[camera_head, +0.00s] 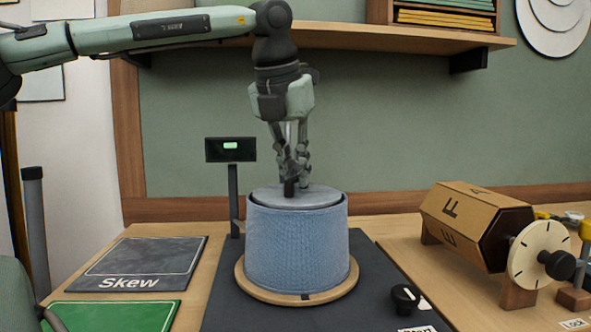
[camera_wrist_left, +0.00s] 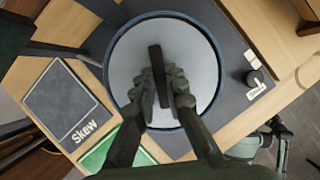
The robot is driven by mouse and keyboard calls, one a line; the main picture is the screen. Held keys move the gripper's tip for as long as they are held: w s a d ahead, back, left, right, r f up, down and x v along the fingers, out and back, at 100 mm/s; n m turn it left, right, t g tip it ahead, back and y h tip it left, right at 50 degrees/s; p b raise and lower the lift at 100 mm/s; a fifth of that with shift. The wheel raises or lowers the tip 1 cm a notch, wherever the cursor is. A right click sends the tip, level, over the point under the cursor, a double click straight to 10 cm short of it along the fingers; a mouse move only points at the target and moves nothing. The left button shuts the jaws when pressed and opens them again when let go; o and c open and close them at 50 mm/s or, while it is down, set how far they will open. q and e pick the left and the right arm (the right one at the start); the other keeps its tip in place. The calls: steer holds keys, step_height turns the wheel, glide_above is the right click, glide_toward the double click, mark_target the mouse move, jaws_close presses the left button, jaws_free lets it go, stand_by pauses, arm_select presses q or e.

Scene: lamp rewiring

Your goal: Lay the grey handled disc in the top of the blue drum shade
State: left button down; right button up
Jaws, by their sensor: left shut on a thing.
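The blue drum shade (camera_head: 297,250) stands upright on a round wooden base (camera_head: 300,296). The grey disc (camera_head: 312,197) is at the top of the shade, just about level with its rim. In the left wrist view the disc (camera_wrist_left: 124,62) lies inside the dark round rim, with a thin gap around it. I cannot tell whether it bears on the shade. My left gripper (camera_head: 290,178) points straight down and is shut on the disc's dark upright handle (camera_wrist_left: 155,62). A pale green and dark part of mine, perhaps the right gripper (camera_wrist_left: 280,132), shows at lower right; its fingers are unclear.
The shade's base is on a dark mat (camera_head: 225,300) with a black knob (camera_head: 404,298) at right. A small display on a post (camera_head: 231,150) stands behind left. A "Skew" pad (camera_head: 140,262) and green pad (camera_head: 115,314) lie left. A cardboard drum (camera_head: 470,225) stands right.

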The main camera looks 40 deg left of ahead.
arm_select(q)
steer(key=shift+f, duration=0.15)
stand_by(0.6)
steer(key=c, duration=1.5)
jaws_free()
steer(key=shift+o, duration=0.3)
steer(key=o, duration=0.4)
steer(key=shift+r+p, duration=1)
steer(key=shift+r, duration=2.95)
